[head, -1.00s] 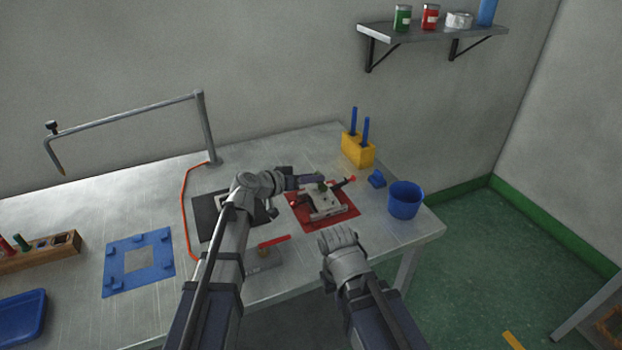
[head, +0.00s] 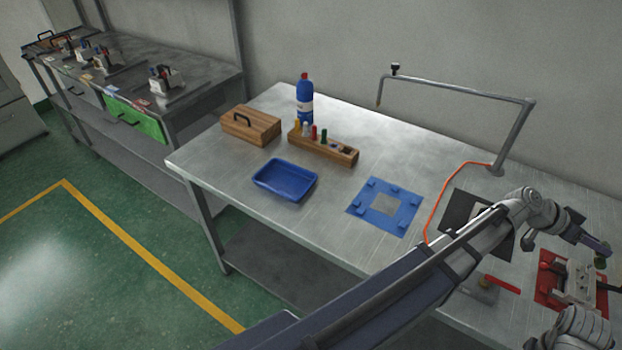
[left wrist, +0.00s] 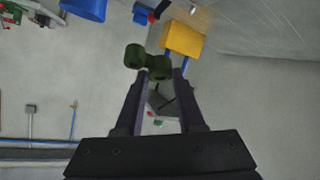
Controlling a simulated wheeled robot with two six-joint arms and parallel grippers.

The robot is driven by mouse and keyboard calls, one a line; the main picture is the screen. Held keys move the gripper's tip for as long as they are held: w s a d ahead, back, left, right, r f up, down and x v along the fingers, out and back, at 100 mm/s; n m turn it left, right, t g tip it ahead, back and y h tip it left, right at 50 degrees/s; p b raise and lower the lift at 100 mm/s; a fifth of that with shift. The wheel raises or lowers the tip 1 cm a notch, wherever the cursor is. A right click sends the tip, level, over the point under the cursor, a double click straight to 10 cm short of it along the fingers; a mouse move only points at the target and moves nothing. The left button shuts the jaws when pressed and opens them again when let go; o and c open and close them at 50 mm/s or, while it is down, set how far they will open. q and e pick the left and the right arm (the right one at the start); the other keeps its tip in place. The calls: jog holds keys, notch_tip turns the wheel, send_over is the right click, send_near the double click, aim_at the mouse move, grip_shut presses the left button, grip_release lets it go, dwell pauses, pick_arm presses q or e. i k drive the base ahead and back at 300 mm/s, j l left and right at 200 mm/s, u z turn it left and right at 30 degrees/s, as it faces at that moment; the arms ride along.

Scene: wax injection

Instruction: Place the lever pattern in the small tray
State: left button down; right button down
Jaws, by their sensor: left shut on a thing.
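The lever pattern (left wrist: 148,62) is a dark green piece with rounded ends. My left gripper (left wrist: 160,78) is shut on it, with the piece at the fingertips in the left wrist view. In the head view the left gripper (head: 594,245) is at the right, over the mould on the red mat, with a bit of green (head: 600,262) at its tip. The small tray (head: 285,180) is blue, shallow and empty, far to the left of the gripper on the same table. My right arm's wrist shows at the lower right; its fingers do not show.
A blue frame with tabs (head: 385,207) lies between tray and arm. Behind the tray are a wooden rack (head: 323,146), a wooden box (head: 250,126) and a blue bottle (head: 304,100). A metal overhead arm (head: 460,88) with an orange cord (head: 440,197) stands at the back.

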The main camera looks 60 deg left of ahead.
aim_at(285, 183)
jog(key=k+j, duration=0.2)
jog(key=j, duration=0.15)
jog(key=k+j+u, duration=0.1)
jog(key=j, duration=0.25)
jog(key=k+j, duration=0.25)
jog(key=k+j+u, duration=0.1)
jog(key=j, duration=0.4)
jog(key=k+j, duration=0.2)
jog(key=j, duration=0.15)
jog(key=k+j+u, duration=0.1)
jog(key=j, duration=0.3)
jog(key=k, duration=0.05)
